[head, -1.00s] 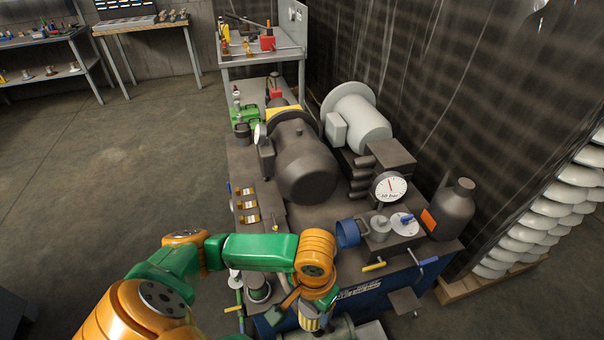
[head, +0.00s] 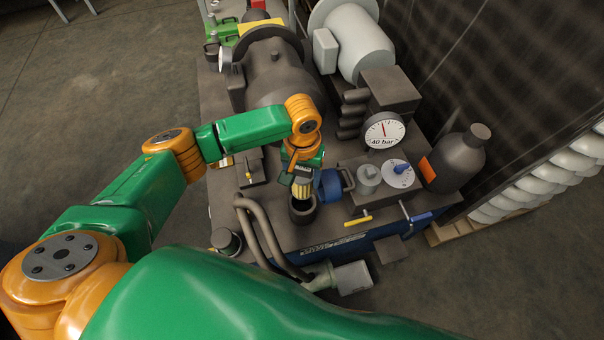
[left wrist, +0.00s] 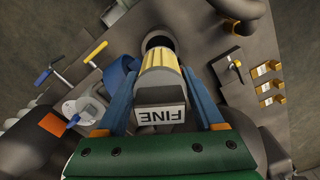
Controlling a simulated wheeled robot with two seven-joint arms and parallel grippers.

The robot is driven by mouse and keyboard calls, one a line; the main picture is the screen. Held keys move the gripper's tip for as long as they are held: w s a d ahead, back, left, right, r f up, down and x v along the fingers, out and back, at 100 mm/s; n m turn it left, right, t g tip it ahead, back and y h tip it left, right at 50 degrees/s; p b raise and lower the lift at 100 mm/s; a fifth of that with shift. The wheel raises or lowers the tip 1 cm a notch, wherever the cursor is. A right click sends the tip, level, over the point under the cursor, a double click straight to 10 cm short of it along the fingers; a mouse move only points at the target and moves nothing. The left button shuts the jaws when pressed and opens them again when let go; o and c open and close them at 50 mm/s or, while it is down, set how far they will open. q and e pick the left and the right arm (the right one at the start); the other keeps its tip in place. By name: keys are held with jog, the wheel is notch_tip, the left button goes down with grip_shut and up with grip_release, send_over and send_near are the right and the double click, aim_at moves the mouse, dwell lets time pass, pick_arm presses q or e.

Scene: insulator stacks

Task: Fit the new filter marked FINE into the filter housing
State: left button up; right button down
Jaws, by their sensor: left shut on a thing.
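The filter marked FINE (left wrist: 160,88) is yellow and pleated with a grey block end that carries the label. My left gripper (left wrist: 160,100) is shut on it, a blue finger on each side. In the head view the filter (head: 301,190) hangs below my left gripper (head: 301,177), its lower end at the mouth of the dark round filter housing (head: 303,212). The open mouth of the housing (left wrist: 158,39) shows past the filter's far end in the left wrist view. I cannot tell whether the tip is inside. My right gripper is out of view.
A blue cup-like part with a handle (head: 330,185) stands close right of the housing. A gauge reading 40 bar (head: 384,131), a yellow lever (head: 358,217) and a dark bottle (head: 455,160) are further right. Bent pipes (head: 262,235) lie front left.

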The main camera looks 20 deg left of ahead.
aim_at(302, 188)
pick_arm(q)
jog(key=shift+f+b, duration=1.7)
jog(key=shift+f, duration=1.25)
jog(key=shift+r+p, duration=0.15)
jog(key=shift+p, duration=0.25)
jog(key=shift+p, duration=0.45)
jog(key=shift+p, duration=0.4)
